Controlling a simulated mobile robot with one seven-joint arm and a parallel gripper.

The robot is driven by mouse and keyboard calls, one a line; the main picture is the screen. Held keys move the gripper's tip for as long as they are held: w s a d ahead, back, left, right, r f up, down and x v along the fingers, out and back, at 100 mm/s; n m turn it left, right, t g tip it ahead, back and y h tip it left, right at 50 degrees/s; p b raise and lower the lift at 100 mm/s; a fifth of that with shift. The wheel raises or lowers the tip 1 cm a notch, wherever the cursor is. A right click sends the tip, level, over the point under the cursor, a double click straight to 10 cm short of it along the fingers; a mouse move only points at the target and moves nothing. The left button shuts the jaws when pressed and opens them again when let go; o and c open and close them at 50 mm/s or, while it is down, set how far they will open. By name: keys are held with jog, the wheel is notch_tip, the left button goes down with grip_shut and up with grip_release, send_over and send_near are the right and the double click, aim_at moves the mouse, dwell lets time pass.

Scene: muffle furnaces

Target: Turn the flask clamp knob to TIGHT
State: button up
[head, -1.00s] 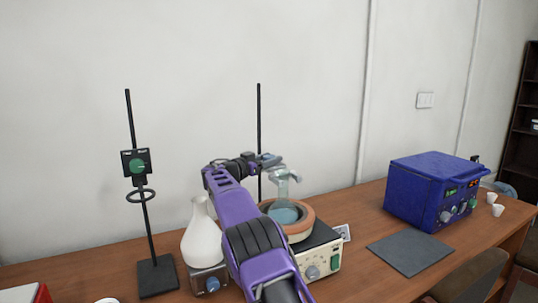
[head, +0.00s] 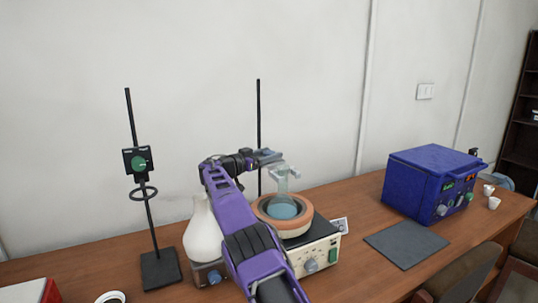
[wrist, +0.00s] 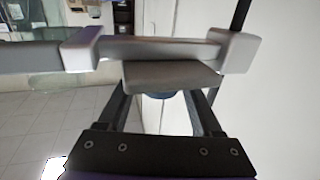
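A black box with a round green knob (head: 138,163) is fixed on the left rod stand, above a ring (head: 143,193). Its lettering is too small to read. A glass flask (head: 282,203) with blue liquid sits in the round heating mantle (head: 264,211), with grey clamp jaws (head: 286,172) at its neck. My gripper (head: 262,157) is at the clamp's height by the right rod, far from the green knob. In the wrist view, my two dark fingers (wrist: 160,105) are spread apart. A grey plate (wrist: 172,75) and a silver bar (wrist: 155,48) cross in front and hide the tips.
A white flask (head: 202,236) stands on a small knobbed device left of the mantle, close to my arm. A blue furnace (head: 416,186) stands at right behind a grey mat (head: 405,244).

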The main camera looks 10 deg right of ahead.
aim_at(264, 155)
jog(key=shift+s+a+f+b, duration=0.1)
jog(key=shift+s+a+b, duration=0.1)
jog(key=shift+a+b, duration=0.25)
jog(key=shift+b+v, duration=0.8)
jog(key=shift+v, duration=2.45)
jog(key=shift+s, duration=0.1)
